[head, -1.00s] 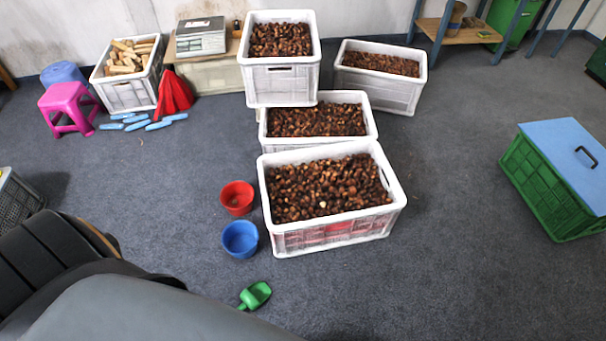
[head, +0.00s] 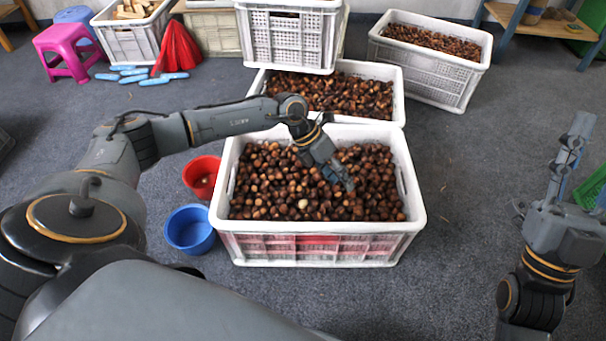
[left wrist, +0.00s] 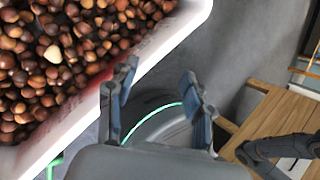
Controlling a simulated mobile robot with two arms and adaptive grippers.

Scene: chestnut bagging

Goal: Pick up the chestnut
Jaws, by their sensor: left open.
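The front white crate (head: 318,249) is full of brown chestnuts (head: 270,185). One pale chestnut (head: 303,204) lies among them near the front; a pale one also shows in the left wrist view (left wrist: 53,54). My left gripper (head: 343,182) is over the crate's middle, right of the pale chestnut, angled down; contact with the chestnuts cannot be told. In the left wrist view its two fingers (left wrist: 155,85) are apart with nothing between them, and the crate's rim (left wrist: 150,52) passes behind. My right gripper (head: 577,140) is at the right, pointing up, away from the crate; its jaw state is unclear.
A red bowl (head: 202,177) and a blue bowl (head: 190,229) stand left of the crate. More chestnut crates stand behind, one at the back right (head: 425,73). A pink stool (head: 68,50) is at the far left.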

